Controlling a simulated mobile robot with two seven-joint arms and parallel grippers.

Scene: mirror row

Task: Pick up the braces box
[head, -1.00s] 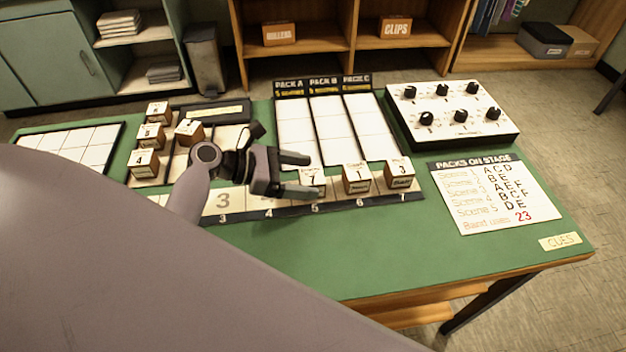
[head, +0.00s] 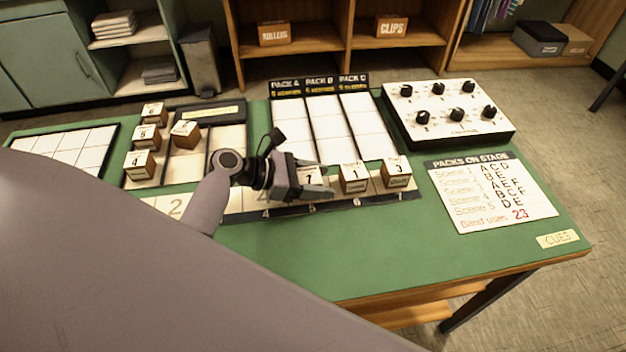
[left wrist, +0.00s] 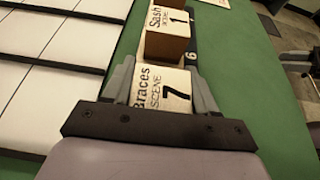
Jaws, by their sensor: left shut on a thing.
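The braces box (head: 312,175) is a small brown box with a white top. In the left wrist view its top (left wrist: 162,90) reads "Braces SCENE 7". It sits over the numbered strip (head: 234,202), near slot 5. My left gripper (head: 327,180) is shut on it, one finger on each side, as the left wrist view also shows (left wrist: 158,72). The fingers hide part of the box in the head view. I cannot tell whether its underside touches the strip. My right gripper is not in view.
The Sash box (head: 354,178) stands close to the right, then a box marked 3 (head: 396,175). Several boxes, including one marked 4 (head: 140,164), stand left. The pack board (head: 322,125) and knob panel (head: 449,108) lie behind. The green table front (head: 400,245) is clear.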

